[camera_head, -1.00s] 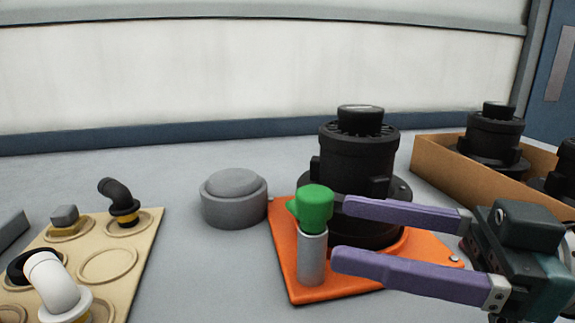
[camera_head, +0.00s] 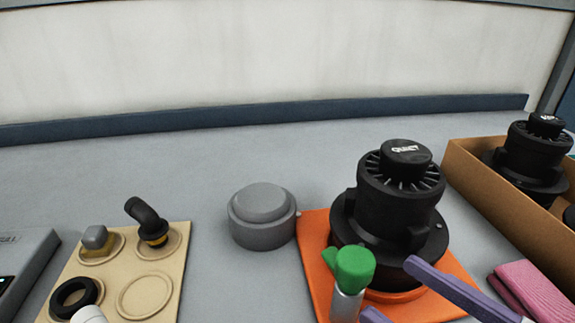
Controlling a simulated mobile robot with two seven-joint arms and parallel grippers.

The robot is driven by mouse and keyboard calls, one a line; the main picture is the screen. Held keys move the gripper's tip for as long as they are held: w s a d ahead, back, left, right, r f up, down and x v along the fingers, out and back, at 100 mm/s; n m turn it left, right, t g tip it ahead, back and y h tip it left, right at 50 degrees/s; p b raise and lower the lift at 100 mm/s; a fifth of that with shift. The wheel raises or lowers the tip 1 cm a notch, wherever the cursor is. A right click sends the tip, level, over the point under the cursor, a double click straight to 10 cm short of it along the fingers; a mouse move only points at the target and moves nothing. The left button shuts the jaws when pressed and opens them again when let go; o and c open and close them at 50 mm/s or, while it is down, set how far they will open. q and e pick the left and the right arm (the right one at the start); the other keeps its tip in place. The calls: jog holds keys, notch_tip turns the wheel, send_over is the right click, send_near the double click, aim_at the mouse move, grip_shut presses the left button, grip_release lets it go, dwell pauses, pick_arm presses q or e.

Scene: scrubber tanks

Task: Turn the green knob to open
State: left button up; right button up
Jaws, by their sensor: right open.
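The green knob (camera_head: 350,268) sits on top of a grey metal post (camera_head: 345,304) at the front left of the orange base plate (camera_head: 313,245). A small part of the knob sticks out to its left. A black ribbed tank unit (camera_head: 400,205) with a round black cap stands on the plate behind the knob. My right gripper (camera_head: 388,289) is open, with its purple fingers coming in from the lower right. The fingertips are apart from the knob, to its right and below. Most of the gripper is cut off by the bottom edge. My left gripper is not in view.
A grey round lidded canister (camera_head: 262,215) stands left of the plate. A beige tray (camera_head: 172,282) with pipe fittings lies at lower left, beside a grey device (camera_head: 22,262). A cardboard box (camera_head: 475,180) with black units stands right, near pink cloths (camera_head: 535,288).

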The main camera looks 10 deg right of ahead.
aim_at(340, 253)
jog(key=x, duration=0.9)
jog(key=shift+w+a+f, duration=0.1)
jog(key=shift+w, duration=0.05)
